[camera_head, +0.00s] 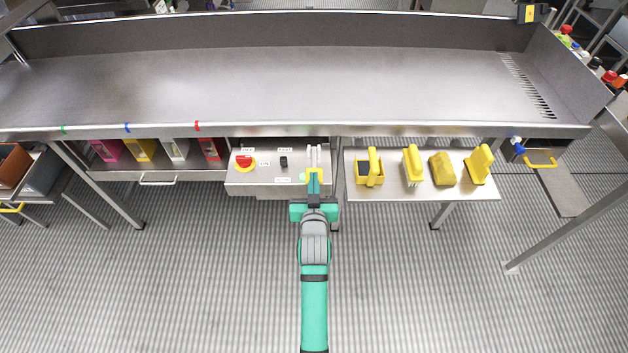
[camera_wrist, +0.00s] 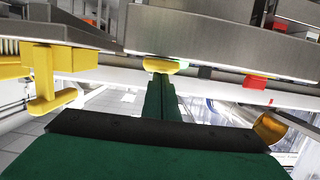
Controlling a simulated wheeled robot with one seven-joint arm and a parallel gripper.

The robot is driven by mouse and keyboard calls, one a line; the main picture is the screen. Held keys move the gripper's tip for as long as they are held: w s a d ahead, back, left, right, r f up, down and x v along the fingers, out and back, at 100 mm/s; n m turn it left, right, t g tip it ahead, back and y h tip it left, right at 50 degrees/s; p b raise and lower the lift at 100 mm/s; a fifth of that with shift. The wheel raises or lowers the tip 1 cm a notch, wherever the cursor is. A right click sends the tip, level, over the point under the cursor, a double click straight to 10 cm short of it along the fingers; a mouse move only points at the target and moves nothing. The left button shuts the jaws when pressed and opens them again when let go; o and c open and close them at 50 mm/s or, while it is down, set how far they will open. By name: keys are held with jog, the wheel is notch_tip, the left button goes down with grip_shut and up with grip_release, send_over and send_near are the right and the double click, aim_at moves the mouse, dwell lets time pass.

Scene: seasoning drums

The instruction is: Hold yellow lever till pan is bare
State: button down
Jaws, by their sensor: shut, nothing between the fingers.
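The yellow lever (camera_head: 315,177) is on the right side of a steel control box (camera_head: 262,181) under the pan's front edge. My gripper (camera_head: 314,193) is shut and empty, with its fingertips at the lever. In the wrist view, the shut green fingers of my gripper (camera_wrist: 160,92) point at a yellow piece (camera_wrist: 165,66) and appear to meet it; firm contact cannot be told. The wide steel pan (camera_head: 280,85) fills the upper head view. Its visible floor looks bare, with a row of slots at the right end.
A red knob (camera_head: 244,162) and a black switch (camera_head: 283,162) are on the box, left of the lever. A shelf (camera_head: 390,192) with several yellow tools is close on the right. Coloured bins (camera_head: 140,150) stand to the left. The floor in front is clear.

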jog(key=shift+f, duration=0.75)
jog(key=s+r, duration=0.5)
jog(key=s, duration=0.5)
jog(key=shift+s+r, duration=0.35)
jog(key=shift+s, duration=0.05)
